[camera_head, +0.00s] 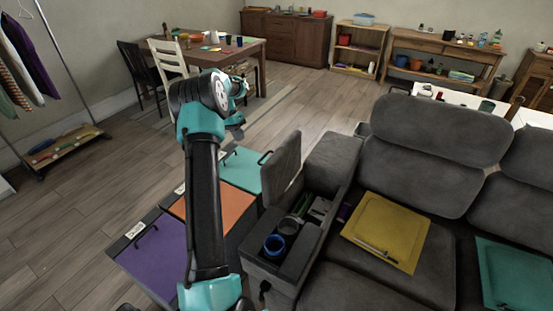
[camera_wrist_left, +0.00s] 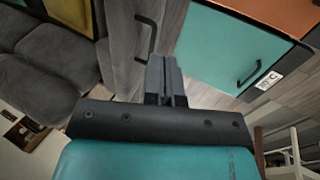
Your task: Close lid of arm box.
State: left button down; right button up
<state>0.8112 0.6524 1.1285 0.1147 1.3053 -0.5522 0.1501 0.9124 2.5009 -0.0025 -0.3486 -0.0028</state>
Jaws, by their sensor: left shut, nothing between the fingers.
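The arm box (camera_head: 300,262) is built into the grey sofa's armrest. Its padded lid (camera_head: 282,168) stands open, roughly upright, on the left side of the box. My left gripper (camera_head: 238,130) is beyond and to the left of the lid, partly hidden behind my own arm. In the left wrist view its fingers (camera_wrist_left: 164,72) are shut and empty. A grey panel, apparently the lid (camera_wrist_left: 122,45), lies just left of the fingers with a black handle (camera_wrist_left: 150,35) beside them. I cannot tell whether they touch. My right gripper is not in view.
A blue cup (camera_head: 274,245) and other small items sit inside the arm box. Purple (camera_head: 155,255), orange and teal (camera_head: 243,170) bins stand left of the sofa. A yellow folder (camera_head: 385,228) lies on the seat.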

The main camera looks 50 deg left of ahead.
pick_arm(q)
jog(key=shift+s+a, duration=0.1)
jog(key=shift+s, duration=0.05)
jog(key=shift+f, duration=0.15)
jog(key=w+d+f, duration=0.2)
jog(key=d+f, duration=0.5)
jog(key=f, duration=0.1)
jog(key=shift+w+d+f, duration=0.25)
jog(key=shift+d+f, duration=0.05)
jog(key=shift+f, duration=0.1)
jog(key=shift+d, duration=0.1)
dwell(0.3)
